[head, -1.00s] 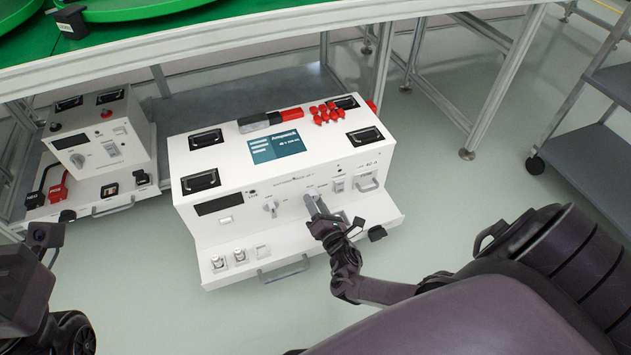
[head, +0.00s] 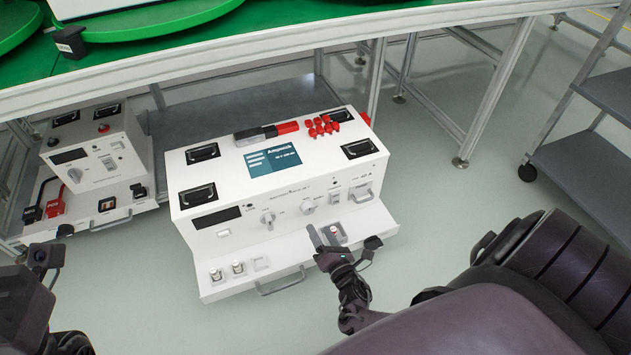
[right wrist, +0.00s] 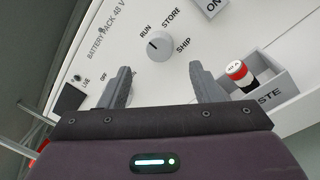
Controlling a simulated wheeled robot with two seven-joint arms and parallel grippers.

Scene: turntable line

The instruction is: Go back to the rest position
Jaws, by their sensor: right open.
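My right gripper (head: 322,237) is in front of the white battery pack box (head: 228,173), over its front ledge. In the right wrist view the two fingers (right wrist: 163,88) stand apart with nothing between them. Beyond them is a round knob (right wrist: 159,47) with the labels RUN, STORE and SHIP; the gap to it is hard to judge. A small cell with a red band (right wrist: 238,72) sits in a compartment whose label is partly hidden, right of the fingers. My left arm (head: 38,262) shows at the left edge; its fingertips cannot be made out.
A second white unit (head: 97,155) stands at the left under the green-topped table (head: 160,48). A grey shelf cart (head: 575,165) stands at the right. Red caps (head: 322,126) sit on top of the box. The floor between box and cart is clear.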

